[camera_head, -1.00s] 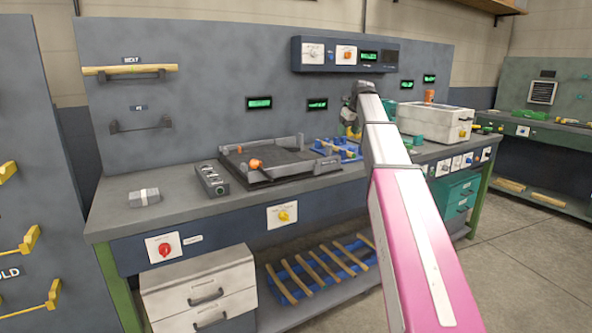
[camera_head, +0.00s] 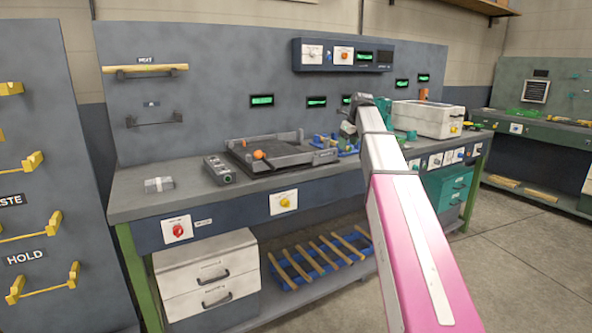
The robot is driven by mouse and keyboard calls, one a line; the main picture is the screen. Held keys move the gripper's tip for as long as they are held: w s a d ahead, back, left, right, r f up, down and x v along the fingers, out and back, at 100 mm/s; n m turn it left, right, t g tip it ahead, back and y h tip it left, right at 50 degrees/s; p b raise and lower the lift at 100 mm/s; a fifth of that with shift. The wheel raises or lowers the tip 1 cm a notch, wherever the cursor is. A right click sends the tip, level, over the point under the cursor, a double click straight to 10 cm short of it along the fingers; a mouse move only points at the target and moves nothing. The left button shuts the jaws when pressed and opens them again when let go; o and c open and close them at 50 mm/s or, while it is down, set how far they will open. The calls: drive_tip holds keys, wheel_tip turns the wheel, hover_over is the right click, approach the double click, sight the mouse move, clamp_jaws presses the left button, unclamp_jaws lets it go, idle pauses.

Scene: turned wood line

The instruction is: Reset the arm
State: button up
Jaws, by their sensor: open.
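My arm, with pink and white links, reaches from the lower right up towards the workbench (camera_head: 140,203). My gripper (camera_head: 347,129) is at the far end of the arm, small in the view and partly hidden by the wrist. It is open, and I see nothing held in it. It appears in front of the back panel (camera_head: 220,75), near the blue fixture (camera_head: 345,150) on the bench. I cannot tell its exact height above the bench.
A dark tray with an orange knob (camera_head: 259,155) and a grey switch box (camera_head: 220,170) lie on the bench. A white case (camera_head: 425,119) stands at the right. Wooden sticks (camera_head: 328,252) lie on the lower shelf beside white drawers (camera_head: 207,283). Floor at right is clear.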

drive_tip(key=s+f+n+g, duration=0.1)
drive_tip(key=s+f+n, duration=0.35)
drive_tip(key=f, duration=0.45)
drive_tip(key=s+a+f+n, duration=0.1)
drive_tip(key=s+f+n, duration=0.35)
drive_tip(key=f, duration=0.45)
drive_tip(key=s+f+n+g, duration=0.1)
drive_tip(key=s+f+n, duration=0.35)
drive_tip(key=f, duration=0.35)
drive_tip(key=s+a+f+n+g+h, duration=0.1)
drive_tip(key=s+f+n+h, duration=0.1)
drive_tip(key=s+f+n, duration=1.2)
drive_tip(key=s+f, duration=0.4)
drive_tip(key=s, duration=0.2)
drive_tip(key=shift+s+g, duration=0.3)
drive_tip(key=shift+s, duration=0.05)
